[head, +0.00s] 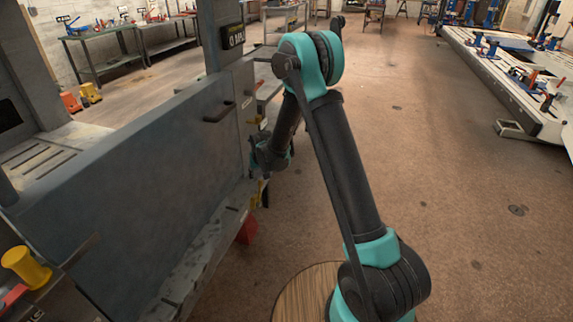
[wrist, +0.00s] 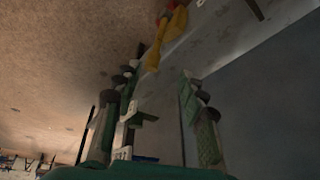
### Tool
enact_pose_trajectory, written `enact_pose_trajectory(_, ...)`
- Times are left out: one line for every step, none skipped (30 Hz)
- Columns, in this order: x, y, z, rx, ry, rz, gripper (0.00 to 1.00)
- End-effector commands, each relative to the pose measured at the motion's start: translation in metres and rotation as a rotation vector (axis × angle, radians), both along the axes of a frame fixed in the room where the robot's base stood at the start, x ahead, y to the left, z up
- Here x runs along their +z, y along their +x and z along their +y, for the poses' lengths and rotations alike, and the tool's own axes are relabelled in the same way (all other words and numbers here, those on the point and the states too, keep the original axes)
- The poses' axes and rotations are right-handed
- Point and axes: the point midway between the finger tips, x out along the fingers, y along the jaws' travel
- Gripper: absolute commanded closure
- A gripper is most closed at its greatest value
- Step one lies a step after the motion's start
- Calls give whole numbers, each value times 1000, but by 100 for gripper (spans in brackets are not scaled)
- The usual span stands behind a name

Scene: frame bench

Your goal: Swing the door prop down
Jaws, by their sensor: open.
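The grey door panel (head: 135,180) of a large machine fills the left of the head view, with a dark handle (head: 219,112) near its upper right corner. No contact with the yellow piece shows.
A red object (head: 247,230) is low beside the machine. A yellow cylinder (head: 26,268) stands at the lower left. Workbenches (head: 110,45) line the back, and a long pale platform (head: 505,75) is at the right. The brown floor (head: 470,210) to the right is mostly clear.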

Motion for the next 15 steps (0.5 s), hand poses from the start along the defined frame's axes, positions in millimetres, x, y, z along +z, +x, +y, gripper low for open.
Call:
enact_pose_trajectory(10,-4,-1,0,0,0,59)
enact_pose_trajectory(14,-6,-2,0,0,0,59)
enact_pose_trajectory(21,-9,-3,0,0,0,59)
enact_pose_trajectory(26,-11,-3,0,0,0,59)
enact_pose_trajectory(30,-13,-4,0,0,0,59)
enact_pose_trajectory(37,-15,-5,0,0,0,59)
enact_pose_trajectory(42,-17,-5,0,0,0,59)
enact_pose_trajectory(47,-19,-6,0,0,1,59)
enact_pose_trajectory(53,-22,-7,0,0,1,59)
enact_pose_trajectory(58,-24,-7,0,0,1,59)
enact_pose_trajectory(63,-26,-8,0,0,1,59)
enact_pose_trajectory(69,-28,-9,1,0,1,59)
enact_pose_trajectory(74,-30,-9,1,0,1,59)
enact_pose_trajectory(79,-33,-10,1,0,1,59)
enact_pose_trajectory(82,-35,-17,-3,-1,1,59)
